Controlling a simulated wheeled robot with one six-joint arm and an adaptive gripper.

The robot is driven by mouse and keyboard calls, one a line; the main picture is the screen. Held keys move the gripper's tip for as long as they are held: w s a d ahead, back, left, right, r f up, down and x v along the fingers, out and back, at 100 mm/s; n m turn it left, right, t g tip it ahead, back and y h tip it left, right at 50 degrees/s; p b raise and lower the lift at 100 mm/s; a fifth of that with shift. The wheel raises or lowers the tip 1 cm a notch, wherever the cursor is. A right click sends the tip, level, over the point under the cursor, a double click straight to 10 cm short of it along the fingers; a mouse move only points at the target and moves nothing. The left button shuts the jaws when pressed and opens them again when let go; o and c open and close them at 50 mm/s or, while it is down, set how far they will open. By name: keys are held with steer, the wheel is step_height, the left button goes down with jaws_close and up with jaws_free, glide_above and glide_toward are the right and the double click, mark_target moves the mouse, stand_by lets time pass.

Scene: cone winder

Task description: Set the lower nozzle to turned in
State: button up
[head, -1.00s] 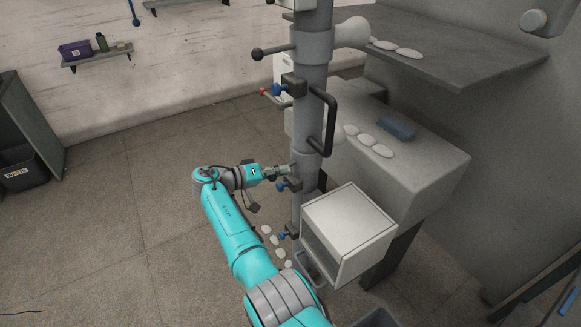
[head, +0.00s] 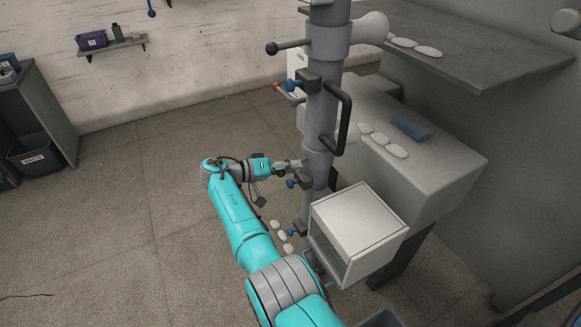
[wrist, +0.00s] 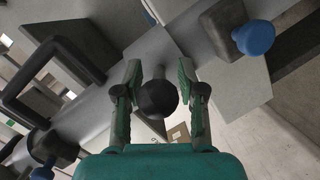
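The lower nozzle (head: 347,133) is a pale flared piece on the right side of the grey upright column (head: 322,105), partly hidden behind the column and a black handle. In the wrist view, a dark round ball knob (wrist: 158,98) on a short lever is between my fingers; it looks like the lower nozzle's lever end. In the head view my gripper (head: 300,163) is at the column's left side, and the ball is hidden there.
The upper nozzle (head: 368,28) has its ball lever (head: 272,47) pointing left. Blue knobs (head: 292,183) on dark blocks sit close below my gripper and higher up. A black bar handle (head: 346,115) and a white box (head: 358,225) stand right.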

steer(key=shift+a, duration=0.1)
steer(key=v, duration=0.7)
steer(key=shift+s+a, duration=0.15)
